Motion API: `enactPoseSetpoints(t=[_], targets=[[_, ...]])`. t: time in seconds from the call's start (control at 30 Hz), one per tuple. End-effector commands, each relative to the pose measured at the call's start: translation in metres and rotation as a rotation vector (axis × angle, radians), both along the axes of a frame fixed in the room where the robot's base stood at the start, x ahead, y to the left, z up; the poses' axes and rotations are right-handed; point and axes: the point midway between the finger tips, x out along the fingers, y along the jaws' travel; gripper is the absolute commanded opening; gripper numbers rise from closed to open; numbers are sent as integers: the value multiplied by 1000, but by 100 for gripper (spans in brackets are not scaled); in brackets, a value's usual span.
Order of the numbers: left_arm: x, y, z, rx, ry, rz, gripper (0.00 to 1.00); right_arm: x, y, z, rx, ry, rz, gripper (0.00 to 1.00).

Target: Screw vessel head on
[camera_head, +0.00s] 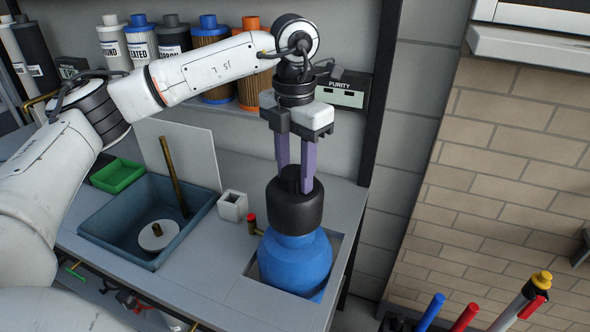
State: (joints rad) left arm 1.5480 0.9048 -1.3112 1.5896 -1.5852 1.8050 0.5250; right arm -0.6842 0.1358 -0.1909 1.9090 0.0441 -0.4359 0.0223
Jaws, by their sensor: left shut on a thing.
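The vessel is a rounded blue tank (294,262) set in a square cutout of the grey counter, right of centre. The black vessel head (295,211) sits upright on top of the tank, over its neck. Whether the thread is engaged cannot be seen. My left gripper (296,184) points straight down from above, its two purple fingers shut on the narrow top of the head. My right gripper does not show.
A blue-grey basin (103,203) with a brass rod and a white disc is at left. A green tray (117,176) and a small white square cup (233,206) stand nearby. A red-capped fitting (252,222) is close beside the tank. Filter cartridges (209,33) line the back shelf.

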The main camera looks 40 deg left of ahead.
Motion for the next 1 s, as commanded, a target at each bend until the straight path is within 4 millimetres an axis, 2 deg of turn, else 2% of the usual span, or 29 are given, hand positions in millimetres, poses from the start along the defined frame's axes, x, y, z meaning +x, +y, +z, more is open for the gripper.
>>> enactPoseSetpoints(t=[1.0], targets=[[0,0,-13,0,-2,0,0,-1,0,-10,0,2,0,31]])
